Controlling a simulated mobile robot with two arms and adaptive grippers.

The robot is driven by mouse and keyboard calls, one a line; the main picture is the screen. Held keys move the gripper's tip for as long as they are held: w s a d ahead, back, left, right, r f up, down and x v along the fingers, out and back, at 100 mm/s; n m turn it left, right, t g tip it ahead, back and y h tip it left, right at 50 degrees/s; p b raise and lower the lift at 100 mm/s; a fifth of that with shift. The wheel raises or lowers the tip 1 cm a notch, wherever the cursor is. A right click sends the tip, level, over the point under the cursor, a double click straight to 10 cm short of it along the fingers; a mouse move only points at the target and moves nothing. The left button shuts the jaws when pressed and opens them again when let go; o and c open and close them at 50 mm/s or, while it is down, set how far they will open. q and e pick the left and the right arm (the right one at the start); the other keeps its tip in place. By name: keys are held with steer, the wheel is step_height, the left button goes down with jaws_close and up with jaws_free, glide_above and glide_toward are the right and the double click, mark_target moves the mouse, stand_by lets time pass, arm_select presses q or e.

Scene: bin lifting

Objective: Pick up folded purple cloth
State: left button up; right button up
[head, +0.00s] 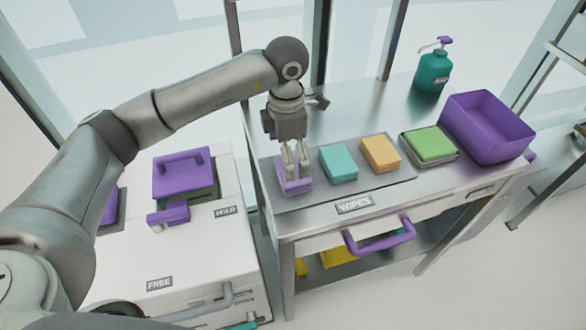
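The folded purple cloth (298,187) lies at the left end of a dark mat on the steel table. My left gripper (296,174) comes in from the left and points down at this cloth. Its two fingers are close together, over or against the cloth, and cover part of it. I cannot tell whether they are closed on it. The cloth appears to rest on the mat. My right gripper is not in view.
Folded teal (339,164) and orange (380,154) cloths lie to the right on the mat (345,188). Beyond are a green cloth (430,143) in a shallow tray, a purple bin (487,125) and a teal pump bottle (433,71). A white unit (190,253) stands left.

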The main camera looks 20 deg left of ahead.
arm_select(q)
steer(key=shift+w+f, duration=0.1)
steer(key=shift+f, duration=0.3)
steer(key=shift+w+d+f, duration=0.1)
steer(key=shift+f, duration=0.2)
steer(key=f, duration=0.1)
steer(key=f+p, duration=0.1)
steer(key=f, duration=0.1)
steer(key=f+p, duration=0.1)
steer(key=shift+w+d+f, duration=0.2)
steer(key=shift+d, duration=0.1)
steer(key=shift+f, duration=0.2)
steer(key=shift+c, duration=0.9)
steer(key=c, duration=0.6)
steer(key=shift+o, duration=0.2)
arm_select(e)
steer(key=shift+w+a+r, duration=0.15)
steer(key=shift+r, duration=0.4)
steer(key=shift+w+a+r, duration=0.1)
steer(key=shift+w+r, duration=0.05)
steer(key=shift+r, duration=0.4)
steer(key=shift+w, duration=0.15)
